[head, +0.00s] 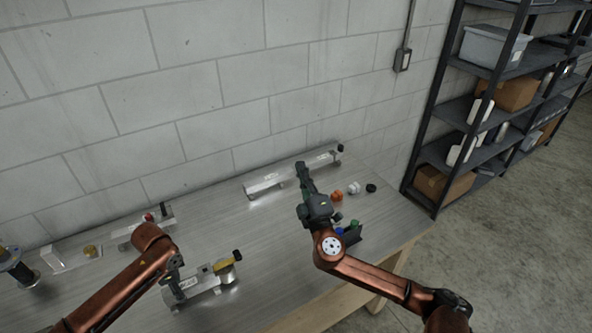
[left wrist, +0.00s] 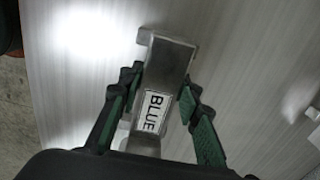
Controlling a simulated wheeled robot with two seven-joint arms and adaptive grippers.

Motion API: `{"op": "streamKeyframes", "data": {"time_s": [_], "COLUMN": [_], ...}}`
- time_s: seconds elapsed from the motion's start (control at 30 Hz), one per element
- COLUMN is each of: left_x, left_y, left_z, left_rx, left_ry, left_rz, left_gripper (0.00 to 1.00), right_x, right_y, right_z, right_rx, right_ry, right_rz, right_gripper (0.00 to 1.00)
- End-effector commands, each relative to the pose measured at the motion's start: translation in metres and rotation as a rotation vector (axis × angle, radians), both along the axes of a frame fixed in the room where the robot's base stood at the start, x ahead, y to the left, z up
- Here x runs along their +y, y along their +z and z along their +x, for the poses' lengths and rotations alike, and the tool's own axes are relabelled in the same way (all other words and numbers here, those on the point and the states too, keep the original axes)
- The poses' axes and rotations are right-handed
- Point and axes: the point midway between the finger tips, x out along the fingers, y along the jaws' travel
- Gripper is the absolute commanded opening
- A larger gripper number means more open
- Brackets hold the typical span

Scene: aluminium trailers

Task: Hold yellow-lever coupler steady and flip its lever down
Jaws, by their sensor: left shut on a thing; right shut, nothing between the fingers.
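The yellow-lever coupler (head: 207,283) is a silver metal piece near the table's front left. Its yellow lever (head: 222,265) with a black end shows at its right end; I cannot tell the lever's exact angle. My left gripper (head: 179,292) is shut on the coupler's left part. In the left wrist view, the green-padded fingers (left wrist: 155,105) stand on both sides of a metal bar (left wrist: 170,58) with a "BLUE" label. My right gripper (head: 301,167) is shut and empty, above the table, right of and beyond the coupler, near the long rear bar.
A long aluminium bar (head: 266,184) lies by the wall. A red-lever coupler (head: 165,216) lies at back left. Orange (head: 337,196), white (head: 353,187) and black (head: 371,188) small parts lie at right. A shelf rack (head: 437,150) stands beyond the table.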

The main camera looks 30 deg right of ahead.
Motion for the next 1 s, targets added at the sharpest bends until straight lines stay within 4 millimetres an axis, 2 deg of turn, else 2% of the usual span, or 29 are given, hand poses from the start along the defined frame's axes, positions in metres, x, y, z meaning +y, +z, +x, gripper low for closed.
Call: {"op": "streamKeyframes", "data": {"time_s": [0.37,0.4,0.7,1.0], "left_x": [-0.0006,-0.0006,-0.0001,0.0], "left_y": [0.0005,0.0005,0.0003,0.0025], "left_z": [0.0001,0.0001,0.0001,0.0004], "left_rx": [-0.001,-0.001,-0.001,-0.001], "left_ry": [-0.001,-0.001,0.0,0.0], "left_rz": [-0.001,-0.001,0.0,0.0], "left_gripper": [0.0,0.32,0.52,0.52], "right_x": [-0.0011,-0.0011,-0.0009,-0.0008], "right_y": [0.0001,0.0,0.0,0.0], "right_z": [0.0001,0.0,0.0002,0.0002], "right_rx": [0.0,0.0,0.0,0.0], "right_ry": [-0.002,-0.002,-0.002,-0.002], "right_rz": [-0.006,-0.006,-0.005,-0.005], "right_gripper": [0.0,0.0,0.0,0.0]}}
